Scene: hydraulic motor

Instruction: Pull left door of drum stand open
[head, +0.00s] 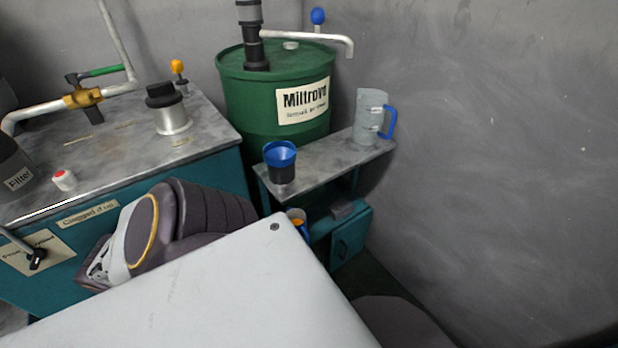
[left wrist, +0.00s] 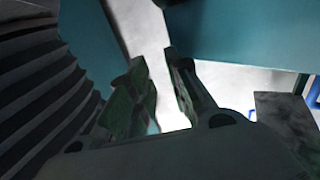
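The drum stand's grey top (head: 325,158) shows in the head view, with teal parts below it. A teal door-like panel (head: 350,235) shows low on its right. The stand's lower left is hidden behind a pale part in front, and I cannot make out the left door. My left arm (head: 195,215) comes in from the left, but its fingers are hidden in the head view. In the left wrist view my left gripper (left wrist: 155,62) has its fingers apart with a bright gap between them. Teal panels (left wrist: 240,35) lie beyond the fingertips. My right gripper is not in view.
A green drum (head: 265,95) stands behind the stand. A blue funnel (head: 280,152) and a clear jug with a blue handle (head: 370,117) stand on its top. A teal cabinet (head: 225,170) with a metal top is at left. A grey wall (head: 480,150) closes the right side.

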